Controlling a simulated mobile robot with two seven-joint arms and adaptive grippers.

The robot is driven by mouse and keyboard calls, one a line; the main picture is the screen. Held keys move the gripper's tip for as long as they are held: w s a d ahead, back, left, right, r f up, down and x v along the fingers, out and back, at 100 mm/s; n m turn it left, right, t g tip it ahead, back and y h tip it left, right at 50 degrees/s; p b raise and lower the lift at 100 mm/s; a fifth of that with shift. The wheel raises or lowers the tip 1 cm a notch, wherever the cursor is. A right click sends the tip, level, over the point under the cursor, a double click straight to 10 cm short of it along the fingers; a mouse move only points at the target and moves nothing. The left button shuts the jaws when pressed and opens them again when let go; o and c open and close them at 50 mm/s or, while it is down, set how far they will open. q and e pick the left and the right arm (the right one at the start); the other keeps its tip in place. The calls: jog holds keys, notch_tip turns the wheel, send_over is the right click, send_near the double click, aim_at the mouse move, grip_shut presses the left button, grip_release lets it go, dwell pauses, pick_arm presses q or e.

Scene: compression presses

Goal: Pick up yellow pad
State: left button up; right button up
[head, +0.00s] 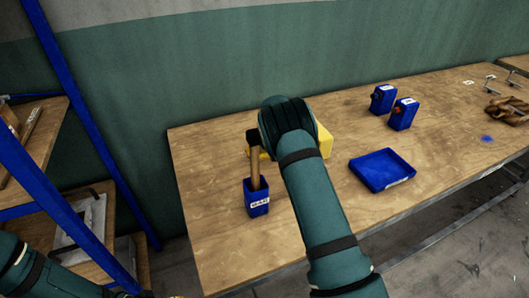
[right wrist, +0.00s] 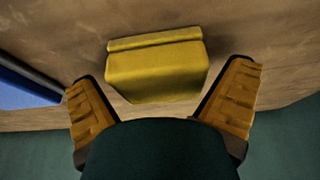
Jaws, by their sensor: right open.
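The yellow pad (head: 325,142) lies on the wooden table, partly hidden behind my right arm and hand in the head view. In the right wrist view the pad (right wrist: 157,72) is a thick yellow block with a raised strip along one edge. My right gripper (right wrist: 162,80) is open, with one finger on each side of the pad in that view. Gaps show between the pad and both fingers. How far the fingertips are above the table is unclear. My left forearm shows at the lower left of the head view, but its gripper is out of frame.
A blue holder (head: 257,205) with an upright wooden-handled hammer (head: 254,163) stands just left of my right arm. A blue tray (head: 382,171) and two blue boxes (head: 383,98) (head: 404,113) are to the right. A blue-framed shelf (head: 75,110) stands at left. The table's front left is bare.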

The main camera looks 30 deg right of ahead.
jog(key=c, duration=0.6)
jog(key=shift+c, duration=0.3)
notch_tip(320, 180, up, 10)
jog(key=shift+r+p, duration=0.1)
jog(key=shift+p, duration=0.5)
jog(key=shift+c, duration=0.4)
jog(key=shift+c, duration=0.7)
